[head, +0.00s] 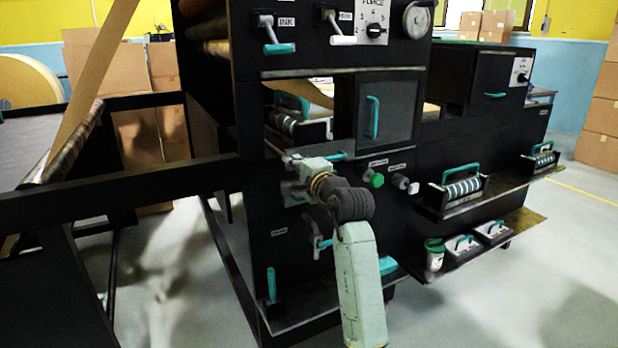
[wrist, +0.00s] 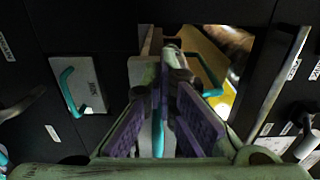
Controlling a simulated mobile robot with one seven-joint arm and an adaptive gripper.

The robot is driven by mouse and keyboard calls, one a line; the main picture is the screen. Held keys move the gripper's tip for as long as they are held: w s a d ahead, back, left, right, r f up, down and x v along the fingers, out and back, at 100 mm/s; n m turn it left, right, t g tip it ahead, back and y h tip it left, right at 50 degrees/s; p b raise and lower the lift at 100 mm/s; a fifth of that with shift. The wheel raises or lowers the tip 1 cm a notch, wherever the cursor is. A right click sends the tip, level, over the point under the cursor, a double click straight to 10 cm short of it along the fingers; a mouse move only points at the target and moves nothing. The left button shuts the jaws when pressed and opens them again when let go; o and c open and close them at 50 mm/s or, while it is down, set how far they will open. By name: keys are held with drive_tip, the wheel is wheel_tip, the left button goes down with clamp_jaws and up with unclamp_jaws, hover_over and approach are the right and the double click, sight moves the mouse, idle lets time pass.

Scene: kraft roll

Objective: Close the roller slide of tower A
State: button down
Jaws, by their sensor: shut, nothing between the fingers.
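Tower A seems to be the black machine tower (head: 300,225) in the middle of the head view; I cannot read a letter on it. A roller unit (head: 285,125) with a teal handle (head: 292,102) sits in its opening, with a pale block beside it. I cannot tell how far its slide stands out. My gripper (head: 280,152) is at the tower's front, just below and in front of that opening. In the wrist view its purple-padded fingers (wrist: 164,80) are shut and empty. A teal bar (wrist: 158,132) shows behind them; I cannot tell whether they touch it.
A dark door with a teal handle (head: 372,118) is right of the opening. A green knob (head: 377,180) and a grey knob (head: 402,183) are close right of my gripper. A shelf at the right holds roller units (head: 465,188). A dark rail (head: 110,180) runs left.

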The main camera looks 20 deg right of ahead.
drive_tip(key=w, duration=0.7)
drive_tip(key=shift+a, duration=0.25)
drive_tip(key=shift+s, duration=0.15)
